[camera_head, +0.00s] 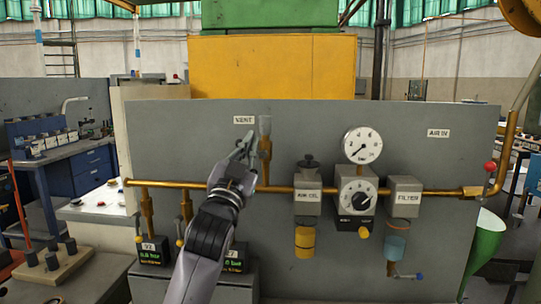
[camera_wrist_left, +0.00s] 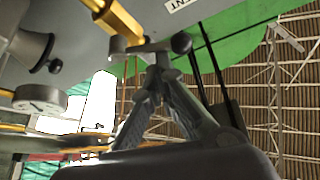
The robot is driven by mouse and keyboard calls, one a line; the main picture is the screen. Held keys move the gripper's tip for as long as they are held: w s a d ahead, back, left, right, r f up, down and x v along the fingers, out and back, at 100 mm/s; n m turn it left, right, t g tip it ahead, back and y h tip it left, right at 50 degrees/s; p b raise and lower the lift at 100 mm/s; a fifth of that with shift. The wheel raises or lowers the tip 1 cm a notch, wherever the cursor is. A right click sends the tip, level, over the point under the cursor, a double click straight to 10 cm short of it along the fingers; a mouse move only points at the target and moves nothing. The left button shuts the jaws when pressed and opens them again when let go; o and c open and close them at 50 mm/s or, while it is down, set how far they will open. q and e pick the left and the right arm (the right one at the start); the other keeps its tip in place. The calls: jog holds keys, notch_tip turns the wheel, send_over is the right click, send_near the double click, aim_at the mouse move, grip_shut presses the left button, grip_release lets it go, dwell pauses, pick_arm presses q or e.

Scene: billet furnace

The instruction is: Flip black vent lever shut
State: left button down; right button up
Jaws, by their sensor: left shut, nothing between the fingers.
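The vent lever (camera_wrist_left: 180,42) shows in the left wrist view as a short bar with a dark rounded end, on the brass vent pipe (camera_wrist_left: 122,20). In the head view the brass vent pipe (camera_head: 265,148) rises from the main line beside the VENT label (camera_head: 243,120); the lever itself is hard to make out there. My left gripper (camera_head: 248,139) is shut and empty, its tips just left of the vent pipe. In the left wrist view my left gripper (camera_wrist_left: 157,58) has its tips together at the lever bar; I cannot tell whether they touch. My right gripper is not in view.
The grey panel (camera_head: 200,150) stands close behind the gripper. The horizontal brass pipe (camera_head: 285,189) crosses below. To the right are the gauge (camera_head: 362,145), the regulator (camera_head: 356,198) and the filter (camera_head: 404,198). A red-knobbed lever (camera_head: 489,167) is at far right.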

pick_arm(q)
jog(key=shift+a+f+n+y, duration=0.15)
jog(key=shift+f+n+y, duration=0.05)
jog(key=shift+n+y, duration=0.25)
jog(key=shift+a+f+n+y, duration=0.15)
jog(key=shift+n+y, duration=0.2)
jog(key=shift+n, duration=0.2)
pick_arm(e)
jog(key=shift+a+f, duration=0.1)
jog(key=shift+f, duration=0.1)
pick_arm(q)
jog(key=shift+a+f, duration=0.1)
jog(key=shift+a, duration=0.05)
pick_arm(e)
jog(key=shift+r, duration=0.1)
pick_arm(q)
jog(key=shift+f, duration=0.1)
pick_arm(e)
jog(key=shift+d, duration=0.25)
